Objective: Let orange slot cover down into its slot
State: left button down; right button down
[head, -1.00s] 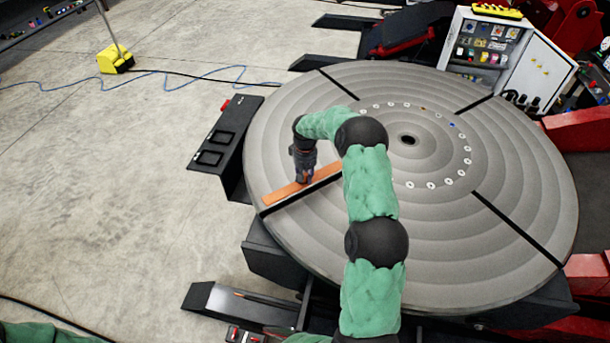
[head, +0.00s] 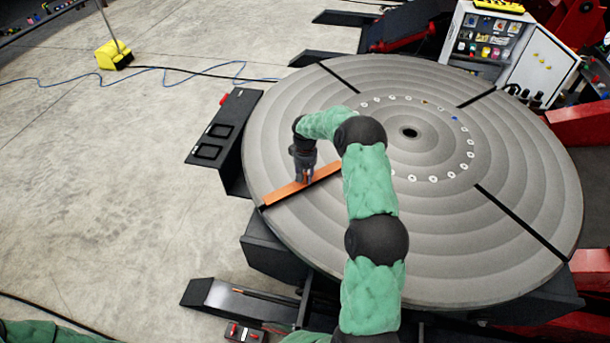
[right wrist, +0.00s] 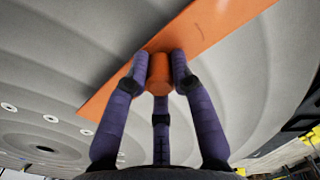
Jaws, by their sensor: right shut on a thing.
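The orange slot cover (head: 278,193) is a long flat strip with a round knob (right wrist: 160,76). In the head view it lies along the line of the left front slot, with a small dark end of the slot (head: 264,208) showing past its outer tip. My right gripper (head: 303,179) points down at the cover's middle and is shut on the knob. The right wrist view shows the fingers around the knob and the plate (right wrist: 205,40) beyond. Whether the cover is fully down in the slot or slightly above it, I cannot tell. My left gripper is out of view.
The round grey turntable (head: 450,255) has other open black slots (head: 520,222) and a ring of small holes around its centre hole. A black box (head: 222,130) stands beside its left edge. A control cabinet (head: 515,50) stands at the back right.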

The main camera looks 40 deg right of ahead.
aim_at(305, 181)
dwell(0.6)
jog(key=shift+f+b, duration=1.15)
jog(key=shift+f, duration=0.35)
jog(key=c, duration=1)
grip_release()
jog(key=shift+o, duration=0.4)
jog(key=o, duration=0.4)
jog(key=shift+o, duration=0.2)
jog(key=shift+r+p, duration=1.7)
jog(key=shift+r, duration=1.8)
